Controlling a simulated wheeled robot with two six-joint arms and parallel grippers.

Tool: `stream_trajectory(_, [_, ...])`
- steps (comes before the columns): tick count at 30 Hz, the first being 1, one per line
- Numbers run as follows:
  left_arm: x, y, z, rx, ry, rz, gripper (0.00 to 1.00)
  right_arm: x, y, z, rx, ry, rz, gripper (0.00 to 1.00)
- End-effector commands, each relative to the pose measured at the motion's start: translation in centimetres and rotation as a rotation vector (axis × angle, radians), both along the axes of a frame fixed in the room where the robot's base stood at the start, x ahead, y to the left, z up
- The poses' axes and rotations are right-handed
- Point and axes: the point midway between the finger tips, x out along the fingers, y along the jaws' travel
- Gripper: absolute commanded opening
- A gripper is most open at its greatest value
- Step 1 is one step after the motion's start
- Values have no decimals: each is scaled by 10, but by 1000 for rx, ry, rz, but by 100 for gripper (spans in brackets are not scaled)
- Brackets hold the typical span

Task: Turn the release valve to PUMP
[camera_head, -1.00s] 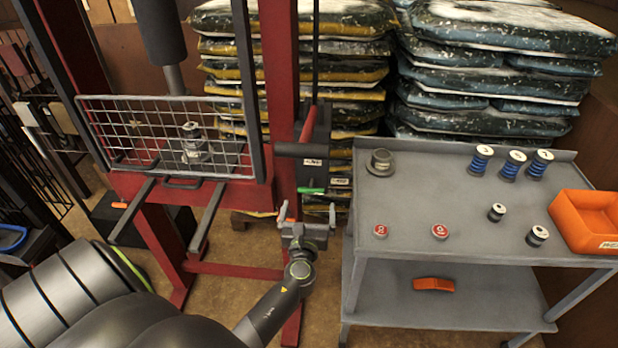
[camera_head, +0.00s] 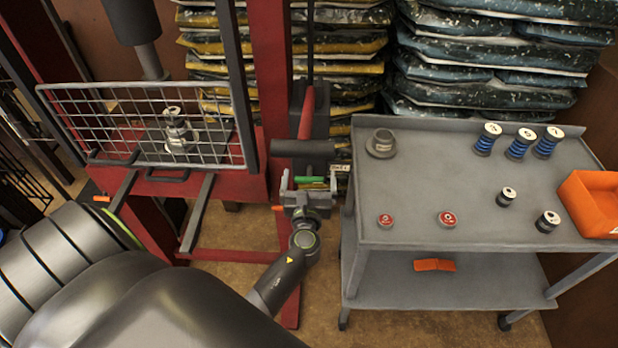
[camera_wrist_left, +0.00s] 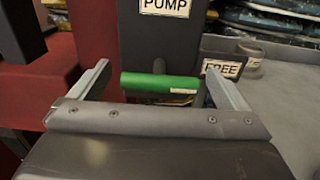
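The release valve's green handle (camera_head: 309,181) sits low on the red press frame, below the dark pump cylinder. In the left wrist view the green handle (camera_wrist_left: 160,83) lies crosswise, with a PUMP label (camera_wrist_left: 165,7) above it and a FREE label (camera_wrist_left: 222,68) to its right. My left gripper (camera_head: 309,179) is open, with one finger on each side of the handle. In the left wrist view the gripper (camera_wrist_left: 160,80) shows gaps between the handle's ends and both fingers. My right gripper is not in view.
A wire guard (camera_head: 150,125) covers the press at left. A grey cart (camera_head: 450,200) stands close on the right, carrying springs, small round parts and an orange bin (camera_head: 592,205). Stacked bags (camera_head: 490,60) fill the back. Some floor is free below the frame.

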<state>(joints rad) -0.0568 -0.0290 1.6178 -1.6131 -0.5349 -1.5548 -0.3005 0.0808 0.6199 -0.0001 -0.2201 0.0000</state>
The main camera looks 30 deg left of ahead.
Motion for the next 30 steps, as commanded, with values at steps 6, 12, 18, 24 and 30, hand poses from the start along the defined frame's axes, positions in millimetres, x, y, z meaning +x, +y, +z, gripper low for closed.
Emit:
stream_trajectory(6, [0,0,0,0,0,0,67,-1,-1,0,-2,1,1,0])
stream_trajectory(12, [0,0,0,-3,-2,0,59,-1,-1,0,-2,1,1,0])
stream_trajectory(18, [0,0,-1,-43,-28,0,59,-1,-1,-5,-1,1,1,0])
stream_trajectory(24, [0,0,-2,-145,-90,-1,59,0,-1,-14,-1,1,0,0])
stream_trajectory(30, [0,0,-3,-296,-183,-1,59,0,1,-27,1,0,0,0])
